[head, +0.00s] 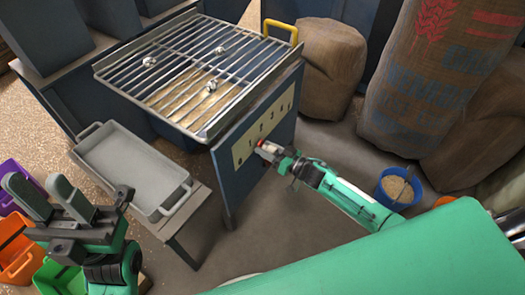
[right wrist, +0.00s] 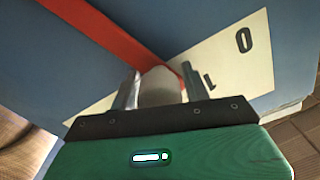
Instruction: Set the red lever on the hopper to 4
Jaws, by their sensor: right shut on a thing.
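The hopper (head: 253,183) is a blue box with a metal grate on top. A cream scale plate (head: 283,103) with numbers up to 4 is on its side; it also shows in the right wrist view (right wrist: 225,55) with a 0. The red lever (right wrist: 100,32) runs across the panel in the right wrist view. My right gripper (head: 268,150) is at the panel near the plate's low end, shut on the lever's pale knob (right wrist: 160,86). The lever is mostly hidden in the head view. My left gripper (head: 43,197) is open and empty at the lower left.
A grey tray (head: 130,158) stands on a bench beside the hopper. Purple (head: 10,170), orange (head: 18,240) and green (head: 58,280) bins are at the left. Sacks (head: 420,80) stand behind, and a blue bucket (head: 395,190) is at the right. Several metal balls lie on the grate (head: 200,75).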

